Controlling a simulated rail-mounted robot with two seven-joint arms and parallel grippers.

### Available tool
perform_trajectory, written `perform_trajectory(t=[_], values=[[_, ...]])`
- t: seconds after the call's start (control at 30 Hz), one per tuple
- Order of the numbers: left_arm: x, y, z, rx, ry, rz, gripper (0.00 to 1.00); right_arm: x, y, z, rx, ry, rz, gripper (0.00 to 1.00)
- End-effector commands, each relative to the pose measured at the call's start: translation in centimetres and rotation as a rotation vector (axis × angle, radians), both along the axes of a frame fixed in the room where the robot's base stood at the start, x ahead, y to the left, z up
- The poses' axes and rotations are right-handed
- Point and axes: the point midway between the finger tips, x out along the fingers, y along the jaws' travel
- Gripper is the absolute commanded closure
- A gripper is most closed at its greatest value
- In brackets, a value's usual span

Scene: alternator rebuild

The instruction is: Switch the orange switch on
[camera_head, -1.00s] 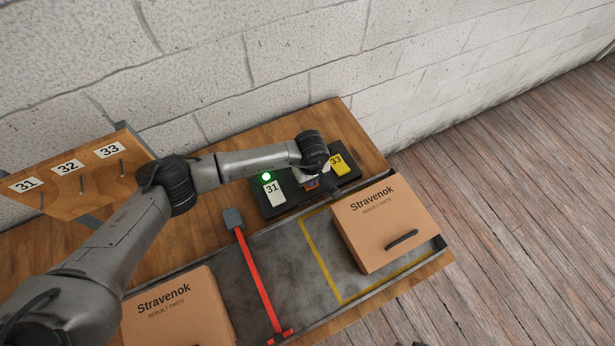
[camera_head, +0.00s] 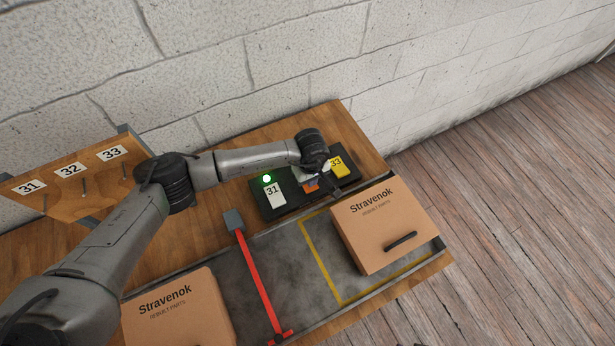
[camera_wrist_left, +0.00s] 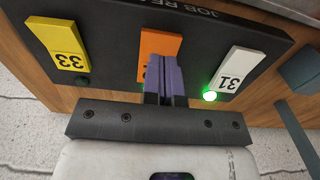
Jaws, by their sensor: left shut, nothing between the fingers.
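The orange switch (camera_wrist_left: 160,44) is the middle one of three rockers on a dark panel (camera_wrist_left: 115,30). Its lower part and its label are hidden behind my left gripper (camera_wrist_left: 165,65) in the left wrist view. Those fingers are shut and empty, with their tips over the orange switch; I cannot tell whether they touch it. In the head view only a bit of the orange switch (camera_head: 311,188) shows beneath my left wrist. The white switch 31 (camera_wrist_left: 235,69) has a lit green lamp (camera_wrist_left: 209,95) beside it. The yellow switch 33 (camera_wrist_left: 60,44) has a dark lamp.
A Stravenok box (camera_head: 375,232) stands right in front of the panel, inside a yellow outline. Another box (camera_head: 180,312) is at the lower left. A red bar (camera_head: 258,283) crosses the grey track. A board with hooks 31 to 33 (camera_head: 75,182) stands at left.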

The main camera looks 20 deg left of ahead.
Motion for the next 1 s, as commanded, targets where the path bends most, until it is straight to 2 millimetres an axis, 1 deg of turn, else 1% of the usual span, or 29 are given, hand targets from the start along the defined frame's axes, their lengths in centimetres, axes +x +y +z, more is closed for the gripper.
perform_trajectory(t=[0.03, 0.53, 0.67, 1.0], values=[[0.0, 0.0, 0.7, 0.000, -0.001, -0.001, 1.00, 0.0, 0.0, 0.5, 0.000, 0.000, -0.001, 0.57], [0.0, 0.0, 4.4, -0.001, -0.001, -0.001, 1.00, 0.0, 0.3, 2.5, 0.011, 0.000, -0.007, 0.57], [0.0, 0.0, 4.8, 0.000, 0.000, 0.000, 1.00, 0.0, 0.3, 2.6, 0.011, 0.000, -0.007, 0.57], [0.0, 0.0, 4.7, -0.001, -0.001, 0.000, 1.00, 0.0, 0.2, 2.5, 0.008, 0.000, -0.006, 0.57]])
